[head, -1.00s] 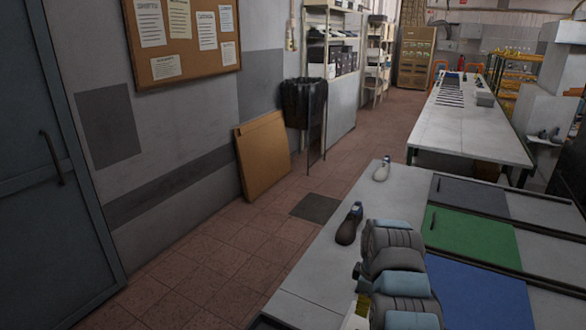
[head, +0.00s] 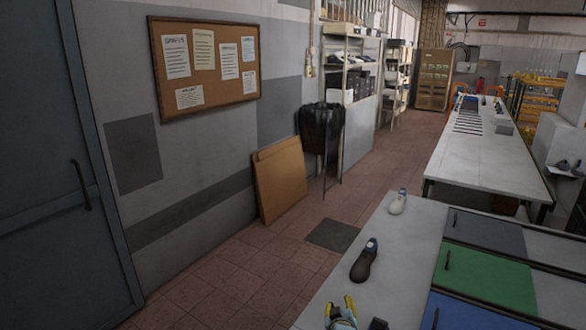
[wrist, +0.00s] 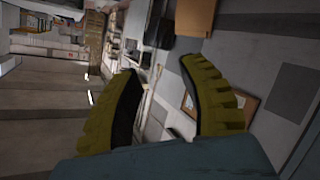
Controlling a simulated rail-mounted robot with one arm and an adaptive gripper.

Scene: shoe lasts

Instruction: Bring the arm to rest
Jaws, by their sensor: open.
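My gripper (head: 340,308) shows at the bottom edge of the head view, with only its yellow-green fingers and a bit of its body visible. In the wrist view my gripper (wrist: 161,70) has its two yellow ribbed fingers spread apart with nothing between them. The wrist view is tilted and looks across the room toward the wall and shelves. Most of my arm is out of the head view. A dark brown shoe last (head: 364,262) with a blue top lies on the table just beyond the gripper, apart from it.
A cream last (head: 398,203) stands at the table's far edge. Green (head: 485,280), blue and grey panels cover the table (head: 402,240) at right. A second long table (head: 480,160) stands behind. A cardboard sheet (head: 281,180) and black bin (head: 320,128) are by the wall.

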